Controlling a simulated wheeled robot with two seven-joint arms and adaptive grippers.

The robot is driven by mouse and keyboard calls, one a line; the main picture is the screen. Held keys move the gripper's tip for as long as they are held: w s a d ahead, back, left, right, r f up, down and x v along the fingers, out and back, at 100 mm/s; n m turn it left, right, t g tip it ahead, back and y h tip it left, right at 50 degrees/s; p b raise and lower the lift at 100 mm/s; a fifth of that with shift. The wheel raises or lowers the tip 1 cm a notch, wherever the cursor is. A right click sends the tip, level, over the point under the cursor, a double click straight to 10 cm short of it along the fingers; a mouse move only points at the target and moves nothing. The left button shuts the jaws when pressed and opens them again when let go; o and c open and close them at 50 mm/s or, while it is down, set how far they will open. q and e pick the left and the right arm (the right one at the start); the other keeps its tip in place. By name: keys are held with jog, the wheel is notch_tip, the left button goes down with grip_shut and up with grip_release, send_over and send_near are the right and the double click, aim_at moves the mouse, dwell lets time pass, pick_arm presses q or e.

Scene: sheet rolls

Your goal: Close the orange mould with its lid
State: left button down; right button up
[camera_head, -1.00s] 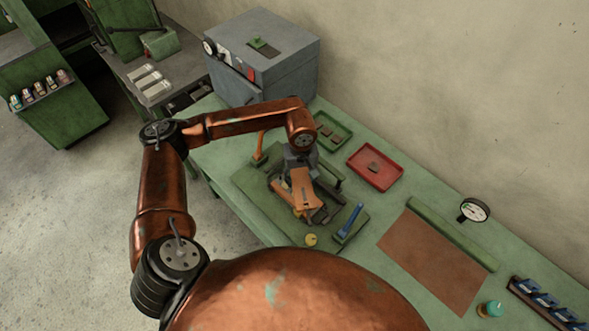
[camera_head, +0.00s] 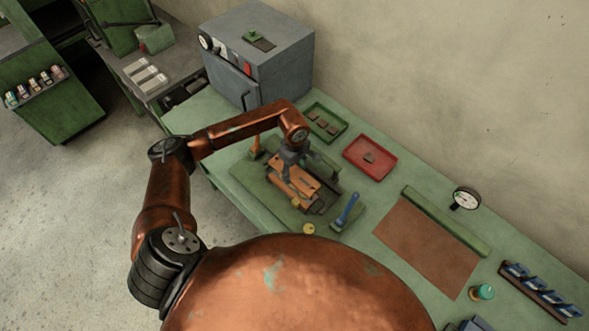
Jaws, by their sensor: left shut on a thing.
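The orange lid (camera_head: 299,184) is a flat plate in the middle of the view. My left gripper (camera_head: 288,172) reaches down from above and is shut on it. The lid looks nearly level, over the orange mould (camera_head: 284,192), of which only a little edge shows. I cannot tell whether the lid touches the mould or hovers just above it. The mould is in the work area of a dark green board (camera_head: 254,186) on the bench. My right gripper is not in view.
A blue-handled tool (camera_head: 347,208) lies right of the mould, and a yellow knob (camera_head: 308,229) in front. A green tray (camera_head: 325,122) and a red tray (camera_head: 370,157) stand behind. A grey oven (camera_head: 258,60) stands at the back left. A brown mat (camera_head: 428,252) lies right.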

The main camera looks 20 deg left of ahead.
pick_arm(q)
jog(key=shift+f, duration=0.65)
jog(key=shift+f+b, duration=0.6)
jog(key=shift+f, duration=0.55)
notch_tip(320, 180, down, 2)
jog(key=shift+f+b, duration=0.15)
jog(key=shift+b, duration=1)
jog(key=shift+f+b, duration=0.5)
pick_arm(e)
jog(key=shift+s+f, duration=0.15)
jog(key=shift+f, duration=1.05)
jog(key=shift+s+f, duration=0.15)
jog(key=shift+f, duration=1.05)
pick_arm(q)
jog(key=c, duration=1.4)
grip_release()
jog(key=o, duration=0.5)
